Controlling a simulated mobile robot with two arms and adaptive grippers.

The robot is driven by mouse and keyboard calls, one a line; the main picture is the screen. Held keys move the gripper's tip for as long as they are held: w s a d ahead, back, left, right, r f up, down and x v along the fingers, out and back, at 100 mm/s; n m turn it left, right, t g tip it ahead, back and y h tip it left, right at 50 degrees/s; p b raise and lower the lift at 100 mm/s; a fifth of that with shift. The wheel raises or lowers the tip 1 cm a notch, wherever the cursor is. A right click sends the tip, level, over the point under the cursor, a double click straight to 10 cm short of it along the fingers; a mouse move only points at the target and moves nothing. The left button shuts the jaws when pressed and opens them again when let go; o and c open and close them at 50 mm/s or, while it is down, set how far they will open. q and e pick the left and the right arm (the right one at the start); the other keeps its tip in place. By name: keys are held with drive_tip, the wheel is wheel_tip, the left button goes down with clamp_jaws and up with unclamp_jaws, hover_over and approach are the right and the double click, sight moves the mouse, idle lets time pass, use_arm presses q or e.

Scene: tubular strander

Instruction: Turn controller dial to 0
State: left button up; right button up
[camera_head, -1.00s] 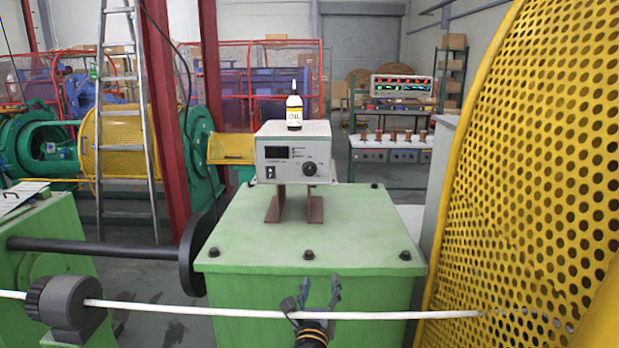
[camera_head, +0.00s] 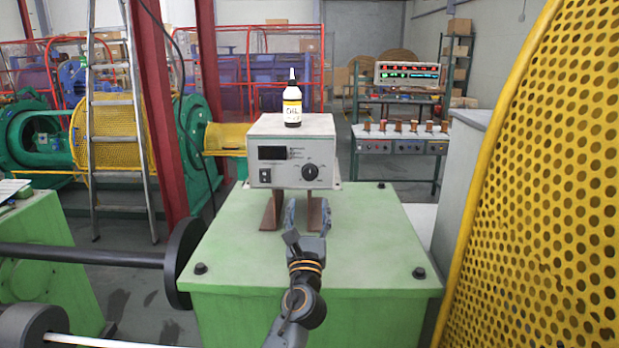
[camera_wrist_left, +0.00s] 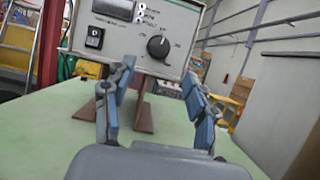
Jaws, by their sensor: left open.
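The controller (camera_head: 276,174) is a light grey box on brown legs on top of the green machine block (camera_head: 230,250). Its black round dial (camera_head: 310,172) is on the right half of the front face. The dial also shows in the left wrist view (camera_wrist_left: 158,46), with a white pointer mark and small markings around it. My left gripper (camera_head: 307,214) is in front of and just below the dial, apart from it. In the left wrist view my left gripper (camera_wrist_left: 160,95) is open and empty, its fingers on either side below the dial. My right gripper is not in view.
An oil bottle (camera_head: 292,103) stands on top of the controller. A dark display (camera_head: 272,153) and a switch (camera_head: 264,175) are left of the dial. A yellow perforated guard (camera_head: 560,190) stands at the right. The green top around the controller is mostly clear.

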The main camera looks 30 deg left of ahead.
sight(310, 177)
use_arm(q)
drive_tip(key=p+x, duration=0.1)
drive_tip(key=x, duration=0.7)
drive_tip(key=shift+w+a+f, duration=0.15)
drive_tip(key=shift+w+a, duration=0.15)
drive_tip(key=shift+w, duration=0.1)
drive_tip(key=shift+w+a, duration=0.15)
drive_tip(key=shift+w, duration=0.05)
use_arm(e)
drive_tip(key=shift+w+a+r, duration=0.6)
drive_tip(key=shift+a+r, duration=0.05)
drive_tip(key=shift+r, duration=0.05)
use_arm(q)
drive_tip(key=shift+c, duration=0.8)
drive_tip(key=c, duration=1)
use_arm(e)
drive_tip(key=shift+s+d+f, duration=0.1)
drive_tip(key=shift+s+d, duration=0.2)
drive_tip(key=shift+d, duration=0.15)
